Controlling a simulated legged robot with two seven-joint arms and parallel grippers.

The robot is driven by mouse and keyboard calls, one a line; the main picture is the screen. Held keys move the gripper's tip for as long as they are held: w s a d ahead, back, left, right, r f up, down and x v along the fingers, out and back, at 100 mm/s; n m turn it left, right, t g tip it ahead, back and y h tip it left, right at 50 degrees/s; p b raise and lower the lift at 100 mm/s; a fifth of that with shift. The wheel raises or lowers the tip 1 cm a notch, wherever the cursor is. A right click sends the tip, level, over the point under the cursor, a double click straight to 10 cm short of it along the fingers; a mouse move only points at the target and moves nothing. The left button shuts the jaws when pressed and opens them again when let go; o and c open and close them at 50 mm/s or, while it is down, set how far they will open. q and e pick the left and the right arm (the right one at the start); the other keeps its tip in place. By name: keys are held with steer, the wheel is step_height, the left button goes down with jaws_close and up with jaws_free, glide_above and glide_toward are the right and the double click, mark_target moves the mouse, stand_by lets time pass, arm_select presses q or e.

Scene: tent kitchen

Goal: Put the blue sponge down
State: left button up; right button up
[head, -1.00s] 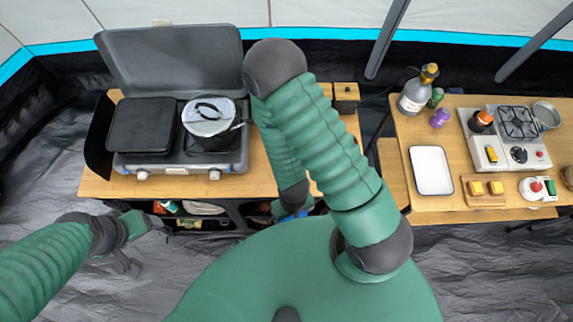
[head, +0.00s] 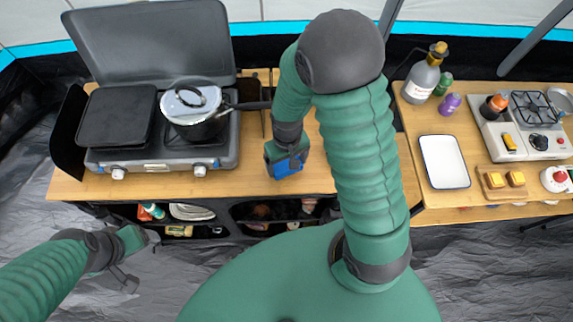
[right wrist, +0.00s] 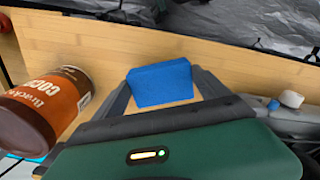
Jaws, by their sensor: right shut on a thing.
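The blue sponge (head: 286,168) is held in my right gripper (head: 287,158), over the front part of the wooden counter (head: 310,178) to the right of the stove. In the right wrist view the sponge (right wrist: 160,83) sits between the two dark fingers, which are shut on it, with the wooden surface around it. I cannot tell whether the sponge touches the counter. My left gripper (head: 126,265) hangs over the floor in front of the counter, apart from the sponge. Its fingers look spread and empty.
A two-burner stove (head: 165,150) with a lidded pot (head: 195,108) stands to the left. A brown cocoa can (right wrist: 45,108) shows near the gripper in the right wrist view. A white tray (head: 444,162) is on the right table. Open shelves lie below the counter.

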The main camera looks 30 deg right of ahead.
mark_target(287, 162)
steer(key=f, duration=0.2)
steer(key=d+f, duration=0.1)
steer(key=shift+w+f, duration=0.1)
steer(key=shift+w, duration=0.3)
steer(key=shift+f, duration=0.3)
steer(key=shift+a, duration=0.2)
steer(key=o, duration=1.3)
